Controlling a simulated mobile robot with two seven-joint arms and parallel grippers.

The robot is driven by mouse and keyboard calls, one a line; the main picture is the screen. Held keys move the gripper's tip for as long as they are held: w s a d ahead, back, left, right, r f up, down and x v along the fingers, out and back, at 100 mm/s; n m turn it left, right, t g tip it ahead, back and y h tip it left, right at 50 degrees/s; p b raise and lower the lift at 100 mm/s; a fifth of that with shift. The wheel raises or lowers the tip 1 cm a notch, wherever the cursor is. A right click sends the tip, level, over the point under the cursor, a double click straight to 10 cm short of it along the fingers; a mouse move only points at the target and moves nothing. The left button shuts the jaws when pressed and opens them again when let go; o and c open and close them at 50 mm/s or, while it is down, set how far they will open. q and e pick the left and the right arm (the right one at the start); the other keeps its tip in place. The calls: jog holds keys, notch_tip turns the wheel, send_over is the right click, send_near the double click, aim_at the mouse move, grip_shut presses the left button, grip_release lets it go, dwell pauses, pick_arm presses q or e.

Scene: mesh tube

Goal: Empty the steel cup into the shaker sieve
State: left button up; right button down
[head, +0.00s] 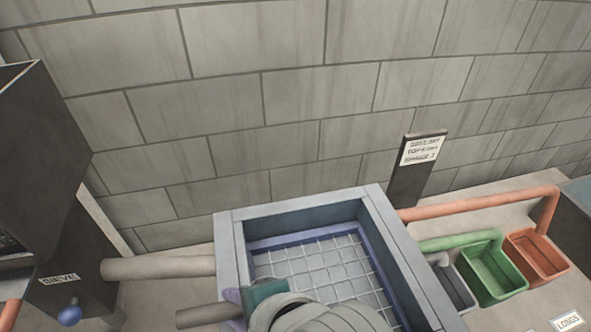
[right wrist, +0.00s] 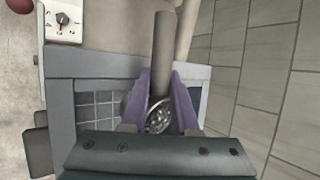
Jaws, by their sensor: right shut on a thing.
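The shaker sieve is a grey square frame (head: 405,255) around a pale wire mesh (head: 325,265), seen at the lower middle of the head view. My right gripper (head: 236,310), with purple fingers, is above the sieve's left rim, pointing left. In the right wrist view, its fingers (right wrist: 162,92) are shut on a small, shiny, speckled metal thing, which looks like the steel cup (right wrist: 158,118). Its contents and tilt cannot be made out. The cup is not clear in the head view. My left gripper is not in view.
Left stands a dark machine (head: 70,235) labelled SIEVE with a blue knob (head: 70,315); a grey pipe (head: 160,268) runs toward the frame. Right are a green bin (head: 490,272), an orange bin (head: 537,256) and a grey bin (head: 452,285) beneath coloured pipes. A block wall closes the back.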

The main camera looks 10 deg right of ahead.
jog(key=shift+w+d+f+y+b, duration=0.25)
jog(key=shift+w+d+y+b, duration=0.15)
jog(key=shift+b, duration=0.4)
jog(key=d+b, duration=0.1)
jog(key=b, duration=0.1)
jog(key=w+m+g+y+b, duration=0.1)
jog(key=b, duration=0.1)
jog(key=shift+d+f+y, duration=0.3)
jog(key=shift+d+f, duration=0.05)
jog(key=shift+f, duration=0.05)
jog(key=shift+d+r+b, duration=0.1)
jog(key=shift+d+b, duration=0.05)
jog(key=shift+b, duration=0.4)
jog(key=shift+w+d+f+m+g+y+b, duration=0.15)
jog(key=shift+f+m+g+y+b, duration=0.2)
jog(key=shift+b, duration=0.45)
jog(key=b, duration=0.2)
jog(key=d+f+y+b, duration=0.1)
jog(key=shift+w+d+m+g+b, duration=0.1)
jog(key=shift+w+m+g+b, duration=0.15)
jog(key=shift+w+b, duration=0.15)
jog(key=w+d+r+m+g+y+b, duration=0.1)
jog(key=w+d+r+m+y+b, duration=0.2)
jog(key=y+b, duration=0.4)
jog(key=d+r+m+b, duration=0.1)
jog(key=d+b, duration=0.1)
jog(key=b, duration=0.7)
jog(key=shift+d+r+m, duration=0.15)
jog(key=shift+r+m, duration=0.05)
jog(key=shift+m, duration=0.1)
